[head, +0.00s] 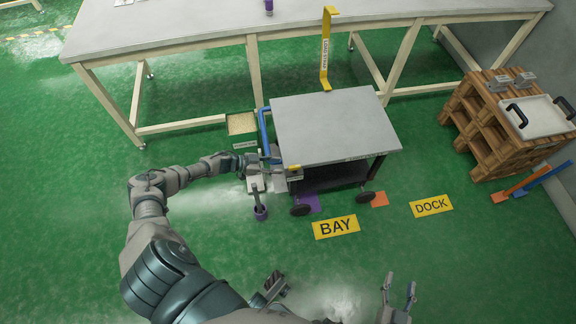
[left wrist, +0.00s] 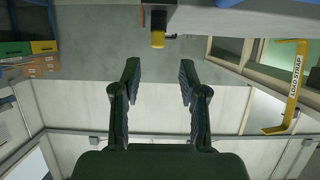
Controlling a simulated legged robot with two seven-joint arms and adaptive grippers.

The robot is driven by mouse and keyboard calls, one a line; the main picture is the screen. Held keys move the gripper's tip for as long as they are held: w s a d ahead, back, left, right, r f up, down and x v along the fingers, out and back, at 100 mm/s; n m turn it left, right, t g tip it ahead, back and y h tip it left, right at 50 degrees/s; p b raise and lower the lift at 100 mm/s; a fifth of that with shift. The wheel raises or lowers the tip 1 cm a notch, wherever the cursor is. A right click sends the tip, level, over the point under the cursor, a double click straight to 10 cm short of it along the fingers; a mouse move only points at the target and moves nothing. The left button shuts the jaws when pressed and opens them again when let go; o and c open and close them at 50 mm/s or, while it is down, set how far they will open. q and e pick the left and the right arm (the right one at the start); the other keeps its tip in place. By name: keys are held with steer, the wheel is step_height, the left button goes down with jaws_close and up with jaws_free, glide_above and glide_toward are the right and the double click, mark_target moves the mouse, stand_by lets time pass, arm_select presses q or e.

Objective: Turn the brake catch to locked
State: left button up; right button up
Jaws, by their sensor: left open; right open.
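The cart (head: 330,125) has a grey top, a dark lower shelf and a blue handle (head: 264,130) at its left. A small yellow-tipped piece, which looks like the brake catch (head: 294,168), sits at its near-left corner. In the left wrist view the yellow tip (left wrist: 158,40) hangs from a dark bracket with an orange patch. My left gripper (head: 279,167) is beside this corner. In its wrist view the gripper (left wrist: 160,72) is open, and the yellow tip lies ahead of the gap, apart from both fingers. My right gripper (head: 399,284) is open and empty at the bottom.
A yellow LOAD STRAP piece (head: 326,50) stands behind the cart. A long workbench (head: 190,30) runs behind. BAY (head: 336,227) and DOCK (head: 431,206) signs lie on open green floor. Wooden pallets (head: 490,130) stand right.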

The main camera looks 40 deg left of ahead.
arm_select(q)
steer(key=shift+v, duration=1.8)
